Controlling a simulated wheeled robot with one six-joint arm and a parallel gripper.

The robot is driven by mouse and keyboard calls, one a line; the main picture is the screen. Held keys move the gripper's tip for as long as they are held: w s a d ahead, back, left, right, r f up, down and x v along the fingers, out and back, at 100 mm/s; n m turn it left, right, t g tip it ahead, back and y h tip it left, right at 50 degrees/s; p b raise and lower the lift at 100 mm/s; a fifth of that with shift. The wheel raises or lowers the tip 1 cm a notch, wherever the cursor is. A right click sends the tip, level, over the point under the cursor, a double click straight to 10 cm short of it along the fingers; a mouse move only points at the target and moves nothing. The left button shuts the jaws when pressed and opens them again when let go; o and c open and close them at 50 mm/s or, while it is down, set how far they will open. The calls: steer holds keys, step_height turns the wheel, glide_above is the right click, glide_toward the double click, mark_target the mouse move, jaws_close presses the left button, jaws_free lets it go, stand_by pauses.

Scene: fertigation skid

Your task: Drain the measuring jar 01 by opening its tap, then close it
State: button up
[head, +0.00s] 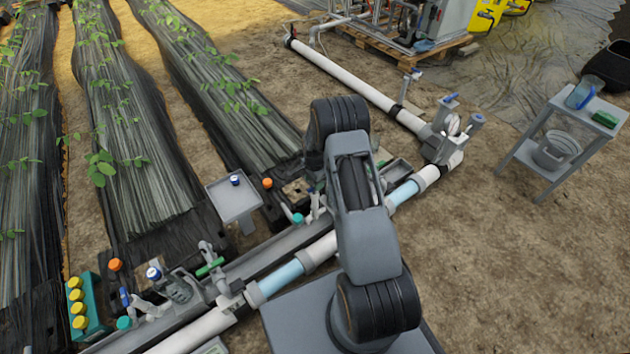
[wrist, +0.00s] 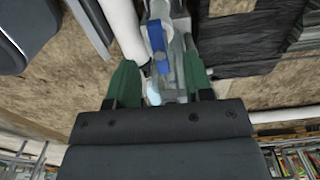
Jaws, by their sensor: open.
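My gripper (wrist: 158,62) shows in the wrist view with its two green fingers apart. A blue lever handle (wrist: 157,38) lies between and just beyond the fingertips, in front of a grey, partly clear body (wrist: 178,28). This looks like a tap on a jar, but no label is readable. I cannot tell whether a finger touches the lever. A pale blue part (wrist: 153,95) shows lower between the fingers. In the head view my arm hides the gripper and most of this spot. A clear jar-like fitting (head: 178,287) stands at lower left; its number is unreadable.
A white pipe (head: 350,75) runs toward the back. A small grey tray stand (head: 234,200) is left of my arm. A green rack with yellow-capped bottles (head: 90,310) is at lower left. A grey side table (head: 580,118) stands at right, with bare ground before it.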

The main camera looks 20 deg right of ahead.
steer(key=shift+f, duration=0.15)
steer(key=shift+f+b, duration=1.65)
steer(key=shift+f, duration=0.5)
steer(key=shift+c, duration=0.4)
jaws_close()
steer(key=m, duration=1.9)
